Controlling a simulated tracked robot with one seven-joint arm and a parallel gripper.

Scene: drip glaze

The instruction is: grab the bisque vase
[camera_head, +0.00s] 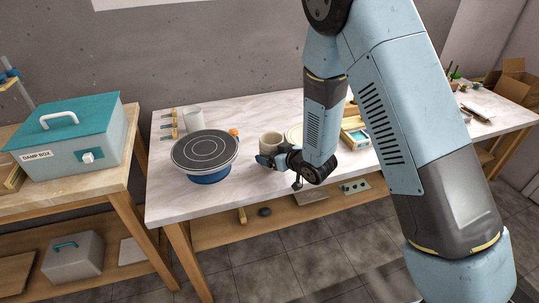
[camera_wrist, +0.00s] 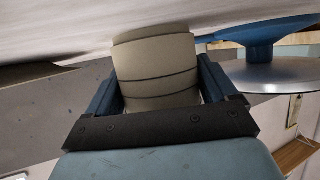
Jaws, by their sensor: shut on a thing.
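The bisque vase (camera_head: 271,142) is a beige, roughly cylindrical pot on the marble-topped table, to the right of the banding wheel. In the wrist view the vase (camera_wrist: 156,68) shows dark lines around its body and sits between my two blue fingers. My gripper (camera_head: 266,160) is at the vase's near side in the head view. It also shows in the wrist view (camera_wrist: 158,92), shut on the vase with a finger on each side. My arm hides part of the table to the right of the vase.
A banding wheel with a dark round top (camera_head: 204,150) and blue base stands left of the vase. A white cup (camera_head: 193,119) and an orange item (camera_head: 233,132) are behind it. A damp box (camera_head: 68,139) sits on the left table. The marble table (camera_head: 180,205) is clear at its front left.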

